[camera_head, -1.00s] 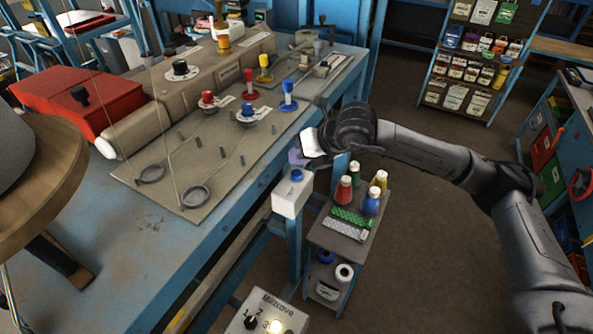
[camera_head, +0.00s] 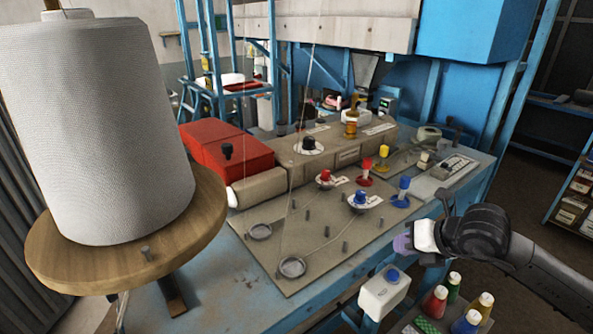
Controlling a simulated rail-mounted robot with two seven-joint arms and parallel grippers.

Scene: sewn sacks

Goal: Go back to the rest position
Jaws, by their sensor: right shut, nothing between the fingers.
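My right gripper (camera_head: 408,242) is at the right of the picture, with its dark arm coming in from the lower right. Its pale, purple-tipped fingers are shut and hold nothing. It is above and slightly right of a white box with a blue button (camera_head: 383,294), near the right edge of the blue workbench (camera_head: 235,300). I cannot tell the exact gap to the box. My left gripper is out of view.
A large white thread cone (camera_head: 95,130) on a round wooden stand (camera_head: 190,230) fills the left. A tan panel (camera_head: 325,240) on the bench carries coloured knobs and pegs. Several coloured bottles (camera_head: 434,302) stand below the gripper.

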